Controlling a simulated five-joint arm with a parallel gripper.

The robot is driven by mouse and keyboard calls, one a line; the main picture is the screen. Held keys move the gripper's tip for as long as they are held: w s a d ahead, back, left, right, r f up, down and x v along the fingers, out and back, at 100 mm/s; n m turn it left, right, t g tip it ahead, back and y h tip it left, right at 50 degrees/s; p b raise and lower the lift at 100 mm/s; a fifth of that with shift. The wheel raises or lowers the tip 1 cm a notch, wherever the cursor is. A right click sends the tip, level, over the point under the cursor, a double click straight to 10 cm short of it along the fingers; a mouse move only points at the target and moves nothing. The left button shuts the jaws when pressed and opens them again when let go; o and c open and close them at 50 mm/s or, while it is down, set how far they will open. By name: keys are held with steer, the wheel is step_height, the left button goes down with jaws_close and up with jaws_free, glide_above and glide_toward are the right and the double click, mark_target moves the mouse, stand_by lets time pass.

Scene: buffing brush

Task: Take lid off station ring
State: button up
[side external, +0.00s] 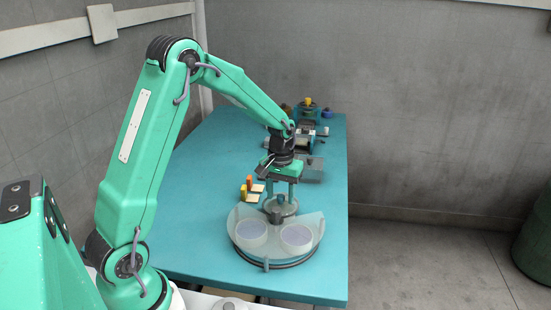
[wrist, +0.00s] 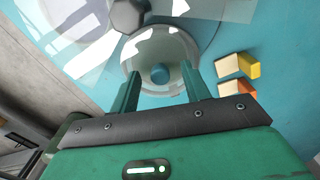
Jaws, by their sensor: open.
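A round, pale grey lid (side external: 290,209) with a small blue knob (side external: 281,199) sits at the back edge of the round station. In the wrist view the lid (wrist: 160,42) shows as a glossy disc with its blue knob (wrist: 159,74) facing me. My gripper (side external: 281,203) points down over the lid, fingers apart and empty. In the wrist view my gripper (wrist: 160,72) has one finger on each side of the knob, with gaps. I cannot tell whether the fingertips touch the lid. The station ring under the lid is hidden.
The round station (side external: 267,257) has two pale round pads and a clear shield in front of the lid. A dark faceted knob (wrist: 128,15) is close to the lid. Yellow and orange blocks (side external: 247,187) stand left of it. Boxes (side external: 312,168) are behind. The table's left side is clear.

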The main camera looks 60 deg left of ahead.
mark_target(281, 197)
jaws_close()
steer(key=shift+r, duration=0.15)
steer(key=shift+r, duration=0.5)
steer(key=r, duration=0.3)
steer(key=shift+d+r, duration=0.15)
steer(key=shift+d, duration=0.05)
steer(key=s+d+r, duration=0.3)
steer(key=d+r, duration=0.3)
steer(key=d, duration=0.5)
steer(key=shift+r, duration=0.25)
steer(key=shift+a, duration=0.1)
